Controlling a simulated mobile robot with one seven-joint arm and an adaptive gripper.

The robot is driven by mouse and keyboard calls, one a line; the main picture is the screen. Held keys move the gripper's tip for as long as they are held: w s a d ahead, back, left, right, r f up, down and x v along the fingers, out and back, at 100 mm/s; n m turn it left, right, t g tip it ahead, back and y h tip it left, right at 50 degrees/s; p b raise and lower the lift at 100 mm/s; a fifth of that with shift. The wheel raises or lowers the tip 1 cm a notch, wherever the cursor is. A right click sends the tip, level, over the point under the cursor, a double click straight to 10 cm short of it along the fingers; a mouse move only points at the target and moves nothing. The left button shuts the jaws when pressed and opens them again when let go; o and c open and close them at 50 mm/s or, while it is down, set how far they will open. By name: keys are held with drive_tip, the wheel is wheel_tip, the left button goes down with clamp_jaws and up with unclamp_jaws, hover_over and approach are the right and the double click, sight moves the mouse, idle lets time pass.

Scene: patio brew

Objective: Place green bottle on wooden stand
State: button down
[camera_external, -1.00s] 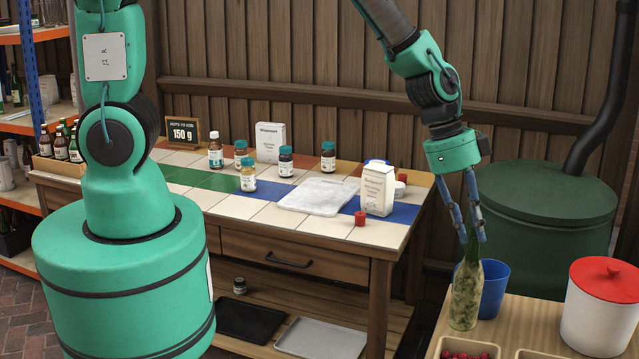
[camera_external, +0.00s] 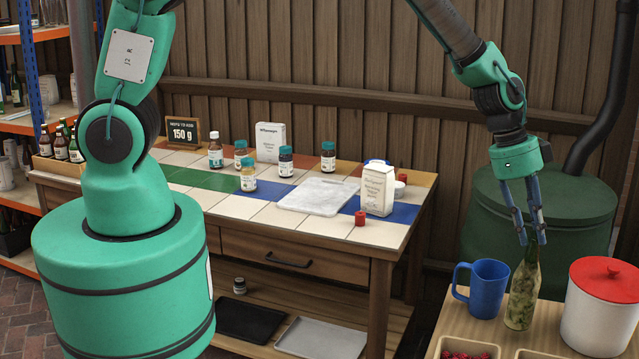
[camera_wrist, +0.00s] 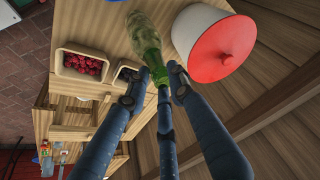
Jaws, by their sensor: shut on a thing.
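The green bottle (camera_external: 523,290) is upright at the right wooden table, between the blue mug and the white canister; its label area looks mottled green. My gripper (camera_external: 532,240) is shut on the bottle's neck from above. In the wrist view, the green bottle (camera_wrist: 146,40) extends from between the fingertips of my gripper (camera_wrist: 160,75). Whether the bottle's base touches the wood or hangs just above it, I cannot tell. I cannot make out a separate wooden stand with certainty; the wooden tabletop (camera_external: 548,340) lies under and around the bottle.
A blue mug (camera_external: 486,288) stands close left of the bottle. A white canister with a red lid (camera_external: 600,310) stands close right; its lid also shows in the wrist view (camera_wrist: 225,50). A tray of red berries (camera_external: 468,352) is in front. The tiled workbench (camera_external: 270,210) holds several small bottles.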

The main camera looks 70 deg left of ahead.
sight(534, 244)
drive_tip(key=shift+w+d, duration=0.15)
drive_tip(key=shift+w, duration=0.4)
drive_tip(key=shift+f, duration=1.75)
drive_tip(key=shift+f+b, duration=0.15)
drive_tip(key=shift+b, duration=0.25)
drive_tip(key=c, duration=1.5)
unclamp_jaws()
